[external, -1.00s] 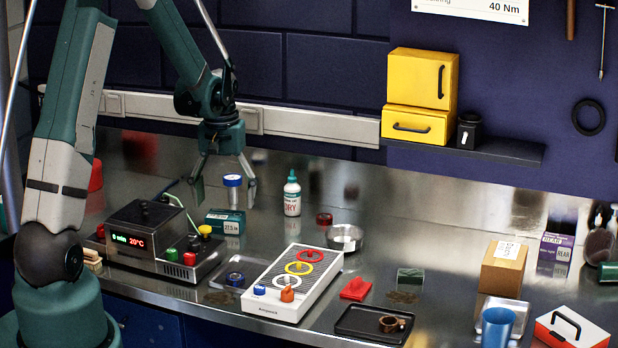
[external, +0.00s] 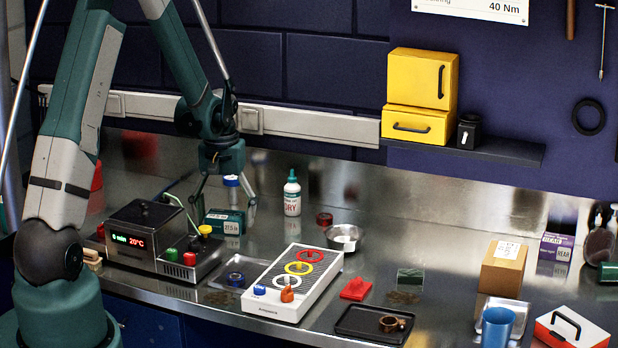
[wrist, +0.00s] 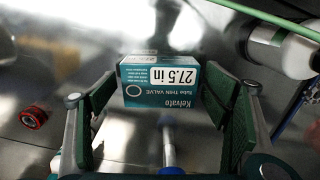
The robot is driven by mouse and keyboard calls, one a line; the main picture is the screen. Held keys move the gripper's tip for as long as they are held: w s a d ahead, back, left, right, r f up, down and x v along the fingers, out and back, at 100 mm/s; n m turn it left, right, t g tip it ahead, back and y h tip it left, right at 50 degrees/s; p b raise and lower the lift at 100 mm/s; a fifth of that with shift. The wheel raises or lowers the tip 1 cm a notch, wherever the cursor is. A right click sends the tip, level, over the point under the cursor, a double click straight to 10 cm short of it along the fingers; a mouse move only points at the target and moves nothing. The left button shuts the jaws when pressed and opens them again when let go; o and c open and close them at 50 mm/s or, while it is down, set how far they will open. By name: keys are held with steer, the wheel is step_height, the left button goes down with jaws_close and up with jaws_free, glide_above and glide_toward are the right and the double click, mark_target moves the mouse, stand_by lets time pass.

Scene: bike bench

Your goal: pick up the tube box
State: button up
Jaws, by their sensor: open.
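The tube box (external: 222,222) is a small teal carton with a white "27.5 in" label, standing on the metal bench behind the heater unit. In the wrist view the tube box (wrist: 160,84) lies between the two finger pads. My gripper (external: 226,212) is open above and around it in the external view, one finger on each side. In the wrist view my gripper (wrist: 165,110) has a gap to the left of the box, and the right pad is close to the box's right edge. I cannot tell whether that pad touches it.
A white bottle with a teal cap (external: 292,194) and a red ring (external: 324,219) are to the right. The heater unit (external: 160,240) with coloured knobs is in front left. A white panel (external: 292,283) with coloured rings lies in front.

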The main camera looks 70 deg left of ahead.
mark_target(225, 214)
steer(key=c, duration=1.1)
steer(key=shift+o, duration=0.2)
steer(key=shift+r, duration=0.1)
steer(key=shift+r, duration=4.9)
